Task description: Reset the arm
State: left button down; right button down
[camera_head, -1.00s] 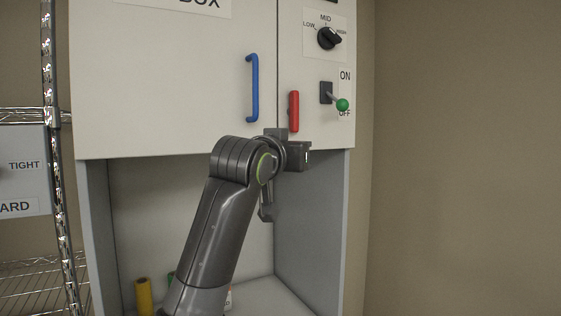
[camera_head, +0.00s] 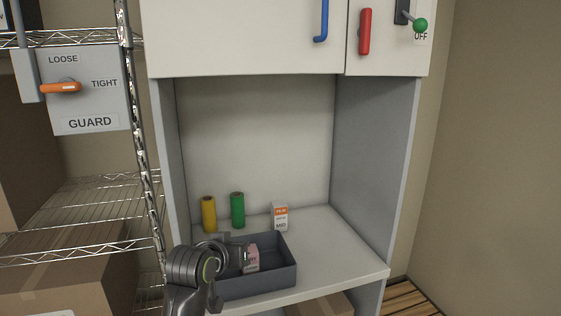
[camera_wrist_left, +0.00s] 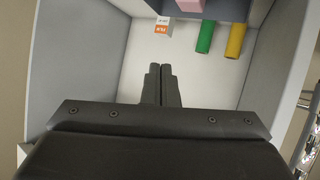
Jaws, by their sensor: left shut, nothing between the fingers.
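My left arm comes in from the bottom of the head view, bent at the wrist. My left gripper (camera_head: 238,254) is in front of the lower shelf opening, overlapping the left part of a grey bin (camera_head: 272,284). In the left wrist view its two black fingers (camera_wrist_left: 162,72) lie together, shut with nothing between them. Whether the gripper is above or in front of the bin is hard to tell. My right gripper is not in view.
A pink box (camera_head: 251,260) is in the bin. A yellow roll (camera_head: 209,214), a green roll (camera_head: 237,210) and a white-orange film box (camera_head: 280,217) stand behind it on the shelf (camera_head: 345,258). A wire rack with the guard panel (camera_head: 90,95) is left. The right shelf part is clear.

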pick_arm(q)
jog(key=s+a+f+n+g+y, duration=0.1)
jog(key=s+a+f+g+y, duration=0.1)
jog(key=s+a+f, duration=0.55)
jog(key=s+a+f+g+y, duration=0.1)
jog(key=s+a+f+g, duration=0.1)
jog(key=s+a+f, duration=0.5)
jog(key=s+a+f+g+y, duration=0.15)
jog(key=s+f, duration=0.25)
jog(key=s, duration=0.5)
jog(key=s+a+f+g, duration=0.2)
jog(key=s+f, duration=0.1)
jog(key=s, duration=0.7)
jog(key=s+a+f+g+y, duration=0.15)
jog(key=s+f, duration=0.25)
jog(key=s, duration=0.5)
notch_tip(320, 180, down, 23)
jog(key=a+h, duration=0.1)
jog(key=a, duration=0.1)
jog(key=s+d+f+g, duration=0.1)
jog(key=s+f+g, duration=0.1)
jog(key=s+f, duration=1.3)
jog(key=shift+f+n+h, duration=0.3)
jog(key=shift+f+n, duration=0.1)
jog(key=shift+f, duration=0.45)
